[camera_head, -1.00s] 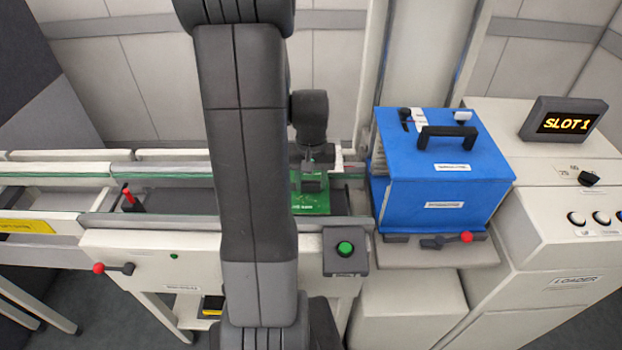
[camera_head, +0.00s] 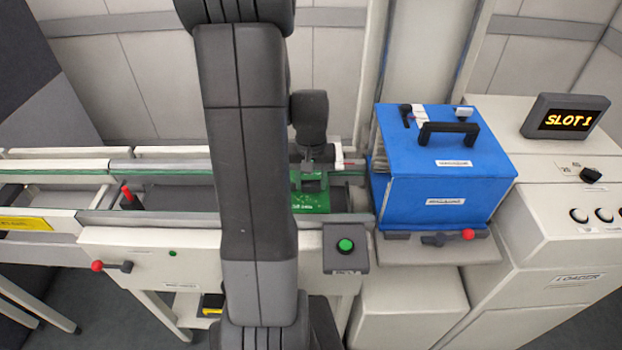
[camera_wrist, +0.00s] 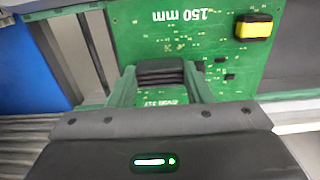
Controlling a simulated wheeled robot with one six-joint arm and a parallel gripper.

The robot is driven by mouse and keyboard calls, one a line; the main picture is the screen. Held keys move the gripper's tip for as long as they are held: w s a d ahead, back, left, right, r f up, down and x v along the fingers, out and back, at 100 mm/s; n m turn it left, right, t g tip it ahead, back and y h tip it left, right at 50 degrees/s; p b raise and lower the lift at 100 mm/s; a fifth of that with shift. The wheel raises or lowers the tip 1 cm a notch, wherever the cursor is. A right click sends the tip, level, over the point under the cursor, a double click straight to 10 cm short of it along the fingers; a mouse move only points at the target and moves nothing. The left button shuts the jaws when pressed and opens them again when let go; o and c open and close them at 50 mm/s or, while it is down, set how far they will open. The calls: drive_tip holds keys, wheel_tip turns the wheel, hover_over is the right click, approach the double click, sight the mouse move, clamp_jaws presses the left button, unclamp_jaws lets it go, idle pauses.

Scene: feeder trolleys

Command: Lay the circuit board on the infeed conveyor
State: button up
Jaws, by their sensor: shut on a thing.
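The green circuit board (camera_wrist: 205,50) fills the upper middle of the wrist view, with "150 mm" printed on it and a yellow-and-black part near its right corner. In the head view the board (camera_head: 318,203) shows as a green patch at the right end of the infeed conveyor (camera_head: 165,200), between the rails. My gripper (camera_head: 313,178) is above it there. My arm hides the board's left part. I cannot tell whether the board touches the belts.
A blue magazine (camera_head: 440,180) with a black handle stands right of the conveyor end. A red stop pin (camera_head: 127,194) stands in the conveyor further left. A green button box (camera_head: 345,247) sits at the front. The loader panel (camera_head: 567,118) reads SLOT 1.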

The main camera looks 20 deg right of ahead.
drive_tip(key=o, duration=1.3)
drive_tip(key=shift+c, duration=0.2)
drive_tip(key=shift+r, duration=0.1)
wheel_tip(320, 180, up, 14)
drive_tip(key=shift+f, duration=0.25)
wheel_tip(320, 180, down, 13)
drive_tip(key=shift+f, duration=0.1)
drive_tip(key=shift+f, duration=0.1)
